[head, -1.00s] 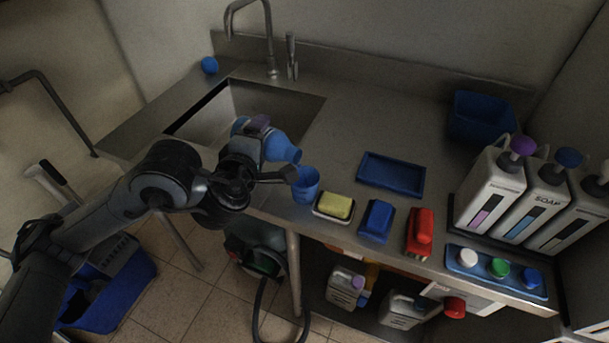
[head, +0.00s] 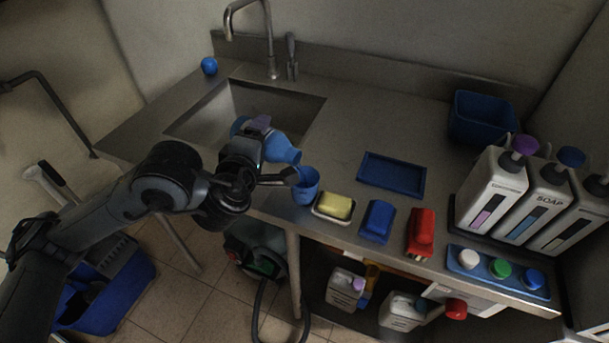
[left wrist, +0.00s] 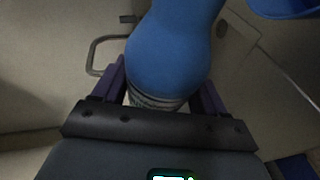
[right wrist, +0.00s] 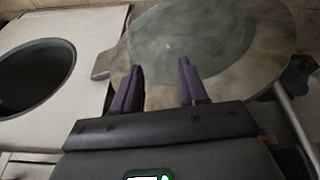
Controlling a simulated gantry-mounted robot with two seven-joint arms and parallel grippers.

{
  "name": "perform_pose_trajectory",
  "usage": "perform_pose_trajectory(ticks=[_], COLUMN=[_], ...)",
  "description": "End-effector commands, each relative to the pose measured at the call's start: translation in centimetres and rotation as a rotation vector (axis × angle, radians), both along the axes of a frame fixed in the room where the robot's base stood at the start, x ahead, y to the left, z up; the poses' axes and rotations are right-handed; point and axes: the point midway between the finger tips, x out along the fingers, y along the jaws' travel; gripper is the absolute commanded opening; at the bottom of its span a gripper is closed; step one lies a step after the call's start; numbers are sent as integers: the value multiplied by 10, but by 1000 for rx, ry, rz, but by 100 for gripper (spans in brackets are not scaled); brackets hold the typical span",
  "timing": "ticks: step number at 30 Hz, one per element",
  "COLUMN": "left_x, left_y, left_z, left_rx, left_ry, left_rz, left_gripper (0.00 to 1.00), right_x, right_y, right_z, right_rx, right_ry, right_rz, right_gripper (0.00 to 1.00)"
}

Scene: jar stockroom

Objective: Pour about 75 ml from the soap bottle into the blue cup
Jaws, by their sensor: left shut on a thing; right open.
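A blue bottle (head: 281,149) is held tilted by my left gripper (head: 262,124), its neck end leaning right and down toward the blue cup (head: 306,185). The cup stands upright on the counter near its front edge, just below the bottle's mouth. No liquid stream can be made out. In the left wrist view the blue bottle (left wrist: 172,50) sits between the two purple fingers of the left gripper (left wrist: 160,90). Part of a blue rim shows at the top right there. My right gripper (right wrist: 160,85) is open and empty, seen only in the right wrist view.
A yellow sponge (head: 334,206), a blue block (head: 377,221) and a red brush (head: 420,232) lie right of the cup. A blue tray (head: 392,175) lies behind them. The sink (head: 240,108) is behind the bottle. White dispensers (head: 492,190) stand at the right.

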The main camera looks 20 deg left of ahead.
Motion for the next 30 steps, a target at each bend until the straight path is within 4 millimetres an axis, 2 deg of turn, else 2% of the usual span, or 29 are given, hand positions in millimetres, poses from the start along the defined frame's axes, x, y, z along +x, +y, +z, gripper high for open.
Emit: perform_pose_trajectory(ticks=[30], left_x=[0], left_y=[-1], left_z=[0], left_rx=[57], left_ry=[-13], left_rz=[1], left_gripper=[36], right_x=[0], right_y=[0], right_z=[-6], right_rx=[1], right_ry=[0], right_rz=[-1], right_gripper=[43])
